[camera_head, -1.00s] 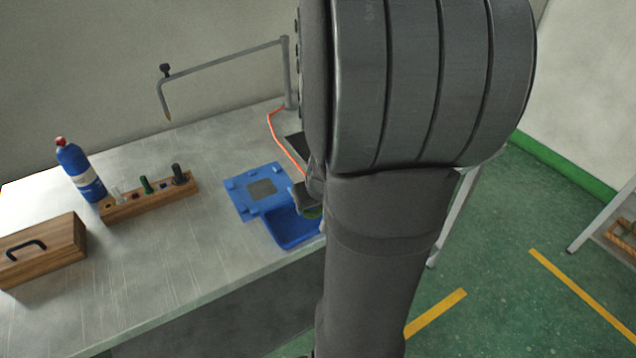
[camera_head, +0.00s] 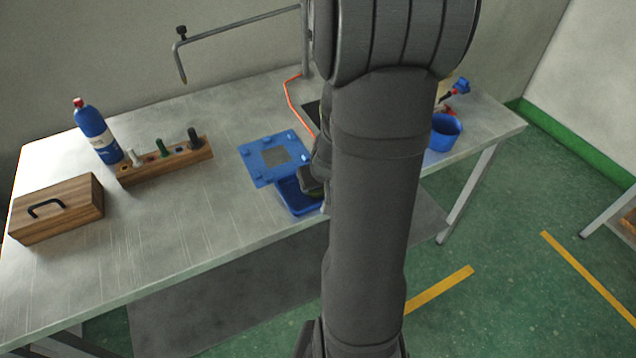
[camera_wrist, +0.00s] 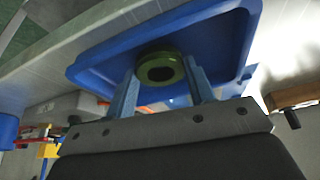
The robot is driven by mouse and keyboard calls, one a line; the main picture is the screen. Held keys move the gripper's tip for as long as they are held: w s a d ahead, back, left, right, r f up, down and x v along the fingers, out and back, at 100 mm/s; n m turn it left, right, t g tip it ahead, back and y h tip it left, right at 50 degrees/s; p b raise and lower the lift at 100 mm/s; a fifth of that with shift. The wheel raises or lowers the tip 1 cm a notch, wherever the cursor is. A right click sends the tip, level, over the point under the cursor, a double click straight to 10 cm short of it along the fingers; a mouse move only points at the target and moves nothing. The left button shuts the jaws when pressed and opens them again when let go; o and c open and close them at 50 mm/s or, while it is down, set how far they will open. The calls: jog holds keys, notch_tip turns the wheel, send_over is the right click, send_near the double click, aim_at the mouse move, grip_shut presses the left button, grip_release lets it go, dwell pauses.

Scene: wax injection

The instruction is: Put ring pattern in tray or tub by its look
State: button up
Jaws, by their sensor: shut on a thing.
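My gripper (camera_wrist: 159,78) is shut on a dark green ring pattern (camera_wrist: 178,62), held between its two blue fingers in the wrist view. The ring's round hole faces the camera. A blue rectangular tray (camera_wrist: 225,40) lies behind the ring in that view; whether they touch I cannot tell. In the head view the gripper (camera_head: 313,183) is at the tray (camera_head: 297,205), mostly hidden by my arm, and the ring cannot be made out. A round blue tub (camera_head: 445,142) stands on the bench right of my arm.
A blue plate (camera_head: 256,163) with a grey square lies beside the tray. A wooden rack (camera_head: 170,167), a blue bottle (camera_head: 98,137), a wooden box (camera_head: 60,215) and a metal stand (camera_head: 245,22) are farther left and back. The bench's front left is clear.

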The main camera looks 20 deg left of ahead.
jog(key=o, duration=1.2)
jog(key=shift+f, duration=0.1)
jog(key=shift+s+d+r, duration=0.1)
jog(key=shift+r, duration=0.6)
jog(key=v, duration=1.1)
jog(key=shift+f, duration=0.1)
jog(key=shift+x, duration=6.1)
jog(key=shift+s, duration=0.1)
